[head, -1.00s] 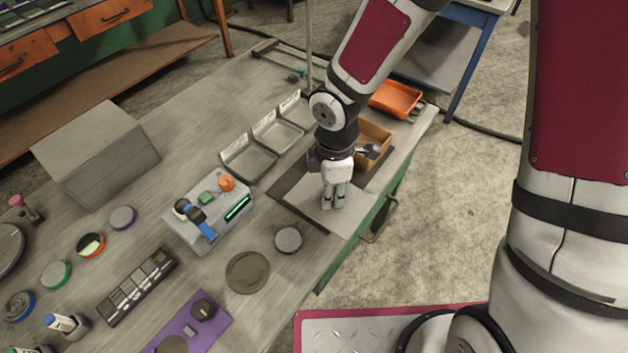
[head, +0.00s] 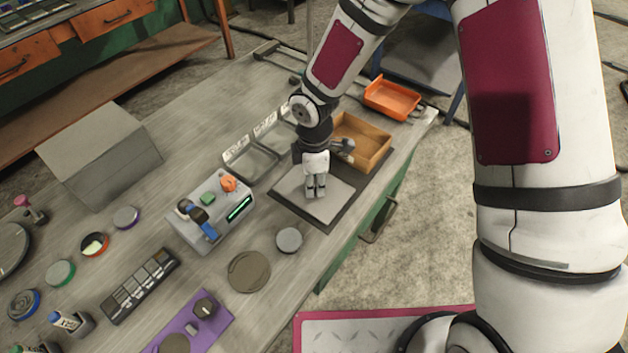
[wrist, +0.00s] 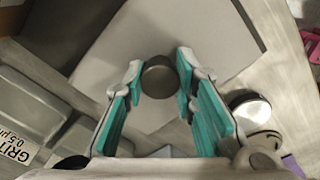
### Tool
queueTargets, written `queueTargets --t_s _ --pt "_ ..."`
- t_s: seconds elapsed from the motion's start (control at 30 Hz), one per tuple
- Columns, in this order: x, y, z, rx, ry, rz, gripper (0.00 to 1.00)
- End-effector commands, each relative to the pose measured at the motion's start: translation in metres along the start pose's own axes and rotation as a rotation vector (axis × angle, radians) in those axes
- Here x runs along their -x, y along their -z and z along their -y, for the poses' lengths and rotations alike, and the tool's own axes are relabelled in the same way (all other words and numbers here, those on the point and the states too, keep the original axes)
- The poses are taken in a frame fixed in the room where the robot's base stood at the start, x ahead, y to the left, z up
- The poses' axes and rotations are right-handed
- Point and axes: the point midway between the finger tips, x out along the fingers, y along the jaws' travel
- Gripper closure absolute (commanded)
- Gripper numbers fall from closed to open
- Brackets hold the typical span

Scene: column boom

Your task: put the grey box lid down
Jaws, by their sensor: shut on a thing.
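The grey box lid (head: 337,203) is a flat, light grey square, level over the dark mat (head: 363,186) near the bench's right edge. In the wrist view the lid (wrist: 215,40) spreads under my fingers, with a dark round knob (wrist: 159,82) at its middle. My gripper (head: 316,194) points down at the lid's middle, with its teal-padded fingers (wrist: 160,72) either side of the knob, shut on it. Dark mat shows around the lid. I cannot tell whether the lid touches the mat or hangs just above it.
An open wooden box (head: 372,147) stands just behind the mat, with an orange tray (head: 393,98) beyond. Metal trays (head: 250,163) and a grey control box (head: 218,222) lie left. A grey round puck (head: 289,240) sits in front of the mat.

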Motion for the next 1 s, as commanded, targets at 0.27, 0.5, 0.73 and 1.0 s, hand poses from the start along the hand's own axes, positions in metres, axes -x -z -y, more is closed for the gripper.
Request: queueTargets --t_s 0.27,0.5,0.73,1.0 --pt "-0.003 0.0 0.0 0.0 0.001 0.0 0.55" --pt "-0.003 0.0 0.0 0.0 0.001 0.0 0.55" --pt "0.009 0.0 -0.001 0.0 -0.003 -0.001 0.55" --pt "0.061 -0.001 -0.001 -0.002 -0.005 0.0 0.55"
